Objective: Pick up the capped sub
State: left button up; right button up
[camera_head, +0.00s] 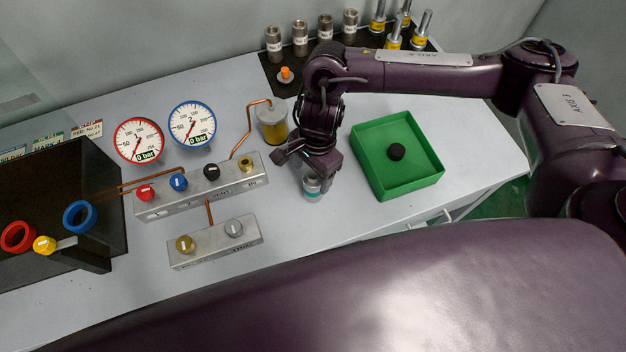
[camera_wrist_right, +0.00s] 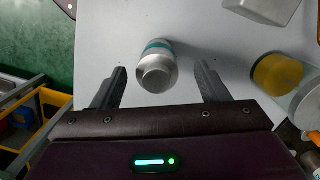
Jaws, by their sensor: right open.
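The capped sub (camera_head: 312,187) is a small silvery cylinder with a teal band, on the table just below my right gripper in the head view. In the right wrist view the capped sub (camera_wrist_right: 156,66) lies between the two fingers, with clear gaps on both sides. My right gripper (camera_head: 308,160) is open and points down at it; its fingertips (camera_wrist_right: 162,82) also show in the wrist view. In the head view the gripper hides the sub's upper part. I cannot tell its exact height above the table. My left gripper is not in view.
Several metal subs stand on a black mat (camera_head: 283,88) behind. Two gauges stand at left.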

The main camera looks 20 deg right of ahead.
aim_at(313, 184)
jog(key=f+p, duration=0.1)
jog(key=f, duration=0.1)
jog(key=f+p, duration=0.1)
jog(key=f, duration=0.1)
jog(key=shift+s+d+f+p, duration=0.1)
jog(key=shift+s+f+p, duration=0.1)
jog(key=shift+p, duration=0.1)
jog(key=shift+f, duration=0.35)
jog(key=shift+w+r, duration=0.1)
jog(key=c, duration=1.4)
